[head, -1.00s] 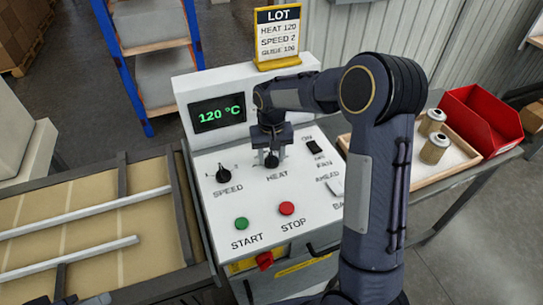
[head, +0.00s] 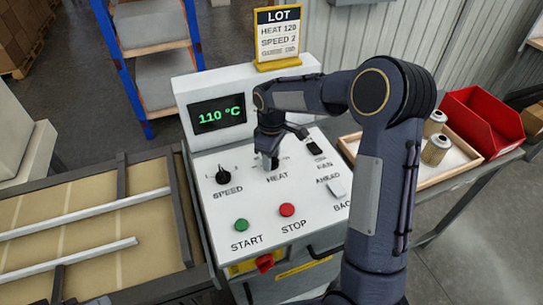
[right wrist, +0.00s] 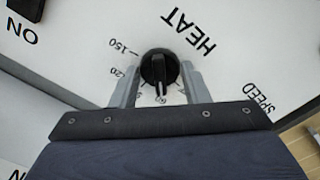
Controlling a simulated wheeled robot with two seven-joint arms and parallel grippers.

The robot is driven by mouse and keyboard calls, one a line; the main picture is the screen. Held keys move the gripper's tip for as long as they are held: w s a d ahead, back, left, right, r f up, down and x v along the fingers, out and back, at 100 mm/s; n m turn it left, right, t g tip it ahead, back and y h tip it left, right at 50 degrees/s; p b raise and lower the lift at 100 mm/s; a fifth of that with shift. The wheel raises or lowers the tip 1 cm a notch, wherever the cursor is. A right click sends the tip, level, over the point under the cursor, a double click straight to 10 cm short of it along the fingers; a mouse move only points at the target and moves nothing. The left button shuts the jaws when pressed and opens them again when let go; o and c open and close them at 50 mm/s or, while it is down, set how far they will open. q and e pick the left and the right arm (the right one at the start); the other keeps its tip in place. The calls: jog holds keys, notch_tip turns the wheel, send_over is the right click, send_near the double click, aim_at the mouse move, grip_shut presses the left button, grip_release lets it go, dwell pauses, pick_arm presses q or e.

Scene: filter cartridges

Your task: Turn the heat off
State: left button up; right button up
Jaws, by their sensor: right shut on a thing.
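The black HEAT knob (right wrist: 158,68) shows in the right wrist view, between the two fingers of my right gripper (right wrist: 160,78). The gripper is shut on it. The knob's white mark points toward my wrist, away from the 150 label; the number at the mark is hard to read. In the head view my right gripper (head: 269,158) comes down over the HEAT dial and mostly hides the knob. The display (head: 217,114) reads 110 °C in green. The lot card (head: 278,35) says HEAT 120, SPEED 2. My left gripper is not in view.
The SPEED knob (head: 223,175) stands left of my right gripper, the FAN switch (head: 314,148) right. The green START (head: 241,225) and red STOP (head: 287,210) buttons are in front. A tray (head: 466,167) with filter cartridges (head: 435,150) and a red bin (head: 484,118) stand at right.

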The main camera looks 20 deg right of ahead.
jog(key=n, duration=0.3)
jog(key=shift+n, duration=2)
jog(key=o, duration=1)
notch_tip(320, 180, up, 8)
jog(key=shift+f, duration=0.2)
jog(key=shift+r, duration=0.15)
